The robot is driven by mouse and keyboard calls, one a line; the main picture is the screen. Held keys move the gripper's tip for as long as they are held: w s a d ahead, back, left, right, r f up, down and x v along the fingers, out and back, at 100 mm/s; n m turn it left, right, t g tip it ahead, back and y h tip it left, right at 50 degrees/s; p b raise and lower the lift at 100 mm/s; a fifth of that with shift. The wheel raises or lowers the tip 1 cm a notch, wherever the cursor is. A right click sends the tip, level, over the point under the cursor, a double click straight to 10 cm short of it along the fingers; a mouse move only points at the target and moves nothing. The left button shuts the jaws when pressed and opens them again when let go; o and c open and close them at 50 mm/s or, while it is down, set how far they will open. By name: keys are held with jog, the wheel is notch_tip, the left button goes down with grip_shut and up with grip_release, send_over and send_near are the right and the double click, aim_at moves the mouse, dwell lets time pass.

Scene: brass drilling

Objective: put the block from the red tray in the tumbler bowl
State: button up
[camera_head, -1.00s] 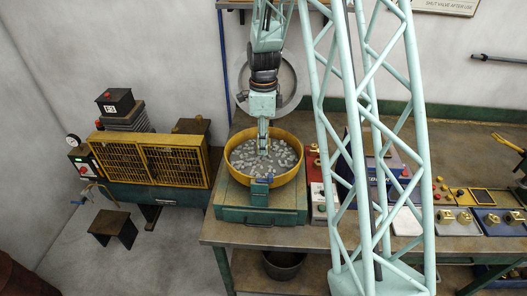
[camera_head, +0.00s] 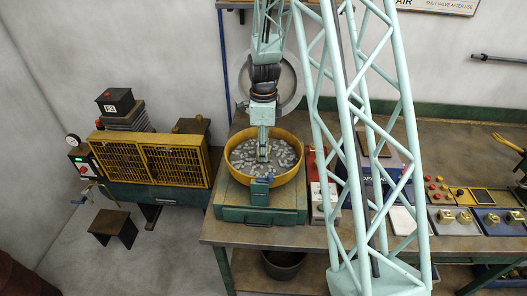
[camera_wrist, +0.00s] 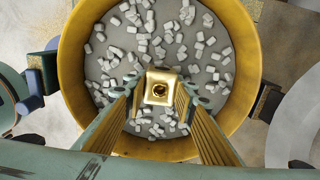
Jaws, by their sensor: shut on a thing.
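In the wrist view my gripper (camera_wrist: 158,100) is shut on a brass block (camera_wrist: 158,86) with a round dark hole in its top face. The block is between the fingertips, over the yellow tumbler bowl (camera_wrist: 74,72). In the head view the bowl (camera_head: 236,172) stands on a green base, and my gripper (camera_head: 263,155) points straight down inside its rim. The bowl holds many small grey-white pieces. I cannot tell whether the block touches them. In the head view the block is too small to make out. The red tray (camera_head: 311,165) seems partly hidden behind my column.
The tumbler's green base (camera_head: 258,214) sits at the left end of the bench (camera_head: 290,236). Brass blocks lie in grey and blue trays (camera_head: 446,223) at the right. A yellow-grilled compressor (camera_head: 150,158) stands on the floor at the left. My column blocks part of the bench.

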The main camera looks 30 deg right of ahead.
jog(key=o, duration=1.2)
jog(key=shift+c, duration=0.2)
jog(key=shift+r, duration=0.15)
notch_tip(320, 180, up, 12)
dwell(0.7)
